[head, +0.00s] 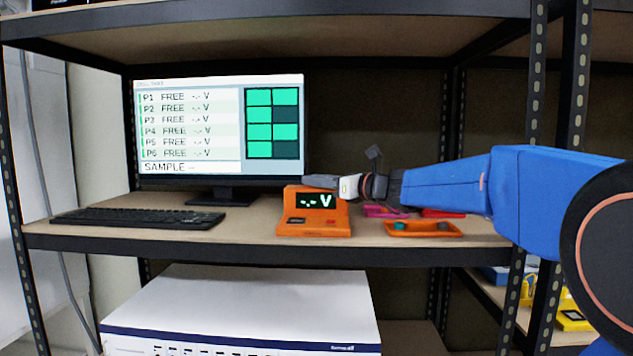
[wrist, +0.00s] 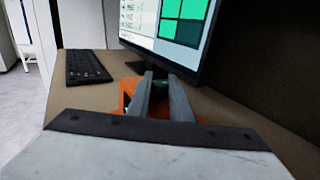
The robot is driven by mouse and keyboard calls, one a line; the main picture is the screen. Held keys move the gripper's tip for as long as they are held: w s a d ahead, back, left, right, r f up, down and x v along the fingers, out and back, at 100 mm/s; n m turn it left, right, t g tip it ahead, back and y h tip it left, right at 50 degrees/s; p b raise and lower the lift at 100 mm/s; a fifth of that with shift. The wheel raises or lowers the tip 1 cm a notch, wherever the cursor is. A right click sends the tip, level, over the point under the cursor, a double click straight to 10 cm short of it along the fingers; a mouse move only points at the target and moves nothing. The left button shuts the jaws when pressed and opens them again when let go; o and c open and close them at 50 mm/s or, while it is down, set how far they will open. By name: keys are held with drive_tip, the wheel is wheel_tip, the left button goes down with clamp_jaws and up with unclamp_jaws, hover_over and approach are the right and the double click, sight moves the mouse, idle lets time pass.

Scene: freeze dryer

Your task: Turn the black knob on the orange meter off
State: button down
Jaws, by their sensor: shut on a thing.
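The orange meter (head: 290,218) stands on the shelf in front of the monitor, its lit display reading "-.- V". In the wrist view the meter (wrist: 126,92) shows as orange around and below the fingers. My gripper (head: 322,182) reaches in from the right, its fingertips at the meter's top edge. In the wrist view my gripper (wrist: 162,78) has its two grey fingers close together over the meter. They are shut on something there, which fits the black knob. The knob itself is hidden by the fingers, so its angle cannot be told.
The monitor (head: 190,125) is close behind the meter, and a black keyboard (head: 138,218) lies to the left. An orange tray (head: 424,229) with small items lies to the right, below my arm. A shelf board (head: 300,32) is overhead.

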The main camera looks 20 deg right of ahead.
drive_tip(key=n+g+y, duration=0.3)
drive_tip(key=g, duration=0.1)
drive_tip(key=n+g+y, duration=0.2)
drive_tip(key=n+g, duration=0.1)
drive_tip(key=shift+w+g+y, duration=0.15)
drive_tip(key=shift+g+y, duration=0.25)
drive_tip(key=n+g, duration=0.3)
drive_tip(key=g, duration=0.1)
drive_tip(key=n+g+y, duration=0.1)
drive_tip(key=n+g, duration=0.2)
drive_tip(key=g, duration=0.2)
drive_tip(key=shift+g, duration=0.3)
drive_tip(key=shift+n, duration=0.3)
drive_tip(key=c, duration=1.6)
unclamp_jaws()
drive_tip(key=shift+a, duration=0.1)
